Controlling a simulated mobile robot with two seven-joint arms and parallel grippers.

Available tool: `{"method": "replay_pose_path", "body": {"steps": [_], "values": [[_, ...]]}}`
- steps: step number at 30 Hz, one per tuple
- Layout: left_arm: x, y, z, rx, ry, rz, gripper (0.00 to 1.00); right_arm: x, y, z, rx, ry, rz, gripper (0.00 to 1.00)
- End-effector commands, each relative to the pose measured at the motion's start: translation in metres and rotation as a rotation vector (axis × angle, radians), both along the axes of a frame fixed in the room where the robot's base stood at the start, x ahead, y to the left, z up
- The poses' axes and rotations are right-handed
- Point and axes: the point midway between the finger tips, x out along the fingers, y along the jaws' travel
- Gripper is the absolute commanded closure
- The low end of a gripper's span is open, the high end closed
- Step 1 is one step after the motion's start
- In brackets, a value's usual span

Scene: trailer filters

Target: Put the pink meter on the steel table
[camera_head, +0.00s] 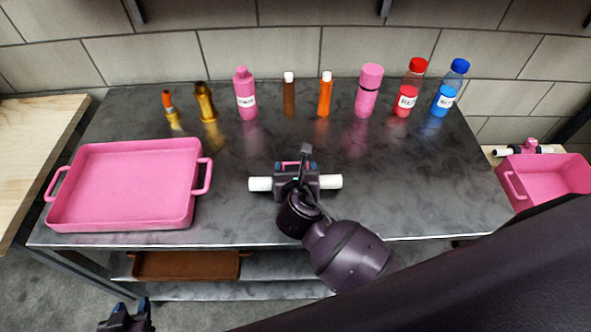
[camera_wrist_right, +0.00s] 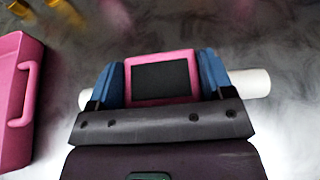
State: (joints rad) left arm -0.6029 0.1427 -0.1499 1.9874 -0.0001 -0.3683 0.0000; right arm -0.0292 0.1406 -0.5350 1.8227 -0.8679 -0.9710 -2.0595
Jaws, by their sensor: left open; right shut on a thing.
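The pink meter (camera_wrist_right: 162,78) has a dark screen and a white pipe sticking out on both sides. My right gripper (camera_wrist_right: 163,82) is shut on it, with one blue-tipped finger on each side. In the head view my right gripper (camera_head: 296,172) covers most of the meter, and its white pipe ends (camera_head: 260,184) show left and right. The meter is over the front middle of the steel table (camera_head: 400,205), on or just above its top; I cannot tell whether it touches. My left gripper (camera_head: 127,318) is open and empty, below the table's front edge.
A pink tray (camera_head: 125,185) stands on the table's left. Several bottles, including a pink one (camera_head: 369,90) and a blue one (camera_head: 451,87), line the back. A second pink meter (camera_head: 530,146) is by a pink bin (camera_head: 545,180) at right. The table's right part is clear.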

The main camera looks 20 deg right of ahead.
Motion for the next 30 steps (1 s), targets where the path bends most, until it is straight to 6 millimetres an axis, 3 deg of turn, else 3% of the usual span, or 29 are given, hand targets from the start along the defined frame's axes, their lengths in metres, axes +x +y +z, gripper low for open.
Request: {"method": "replay_pose_path", "body": {"steps": [7,8,12,22,30], "values": [[-0.001,0.000,0.001,0.000,0.001,0.000,0.57,0.000,0.000,-0.001,-0.001,-0.002,0.000,0.55],[-0.001,0.000,0.001,0.000,0.001,0.000,0.57,0.000,0.000,-0.002,-0.001,-0.001,0.000,0.23],[0.000,0.000,0.002,0.000,-0.001,0.000,0.57,0.000,0.000,-0.002,0.000,-0.001,0.000,0.01],[0.001,0.000,0.002,0.000,-0.004,0.000,0.57,-0.001,0.000,0.001,0.001,0.000,0.000,0.00],[0.005,-0.001,0.012,0.000,-0.014,-0.003,0.57,-0.038,0.011,0.018,0.001,0.000,0.001,0.00]]}}
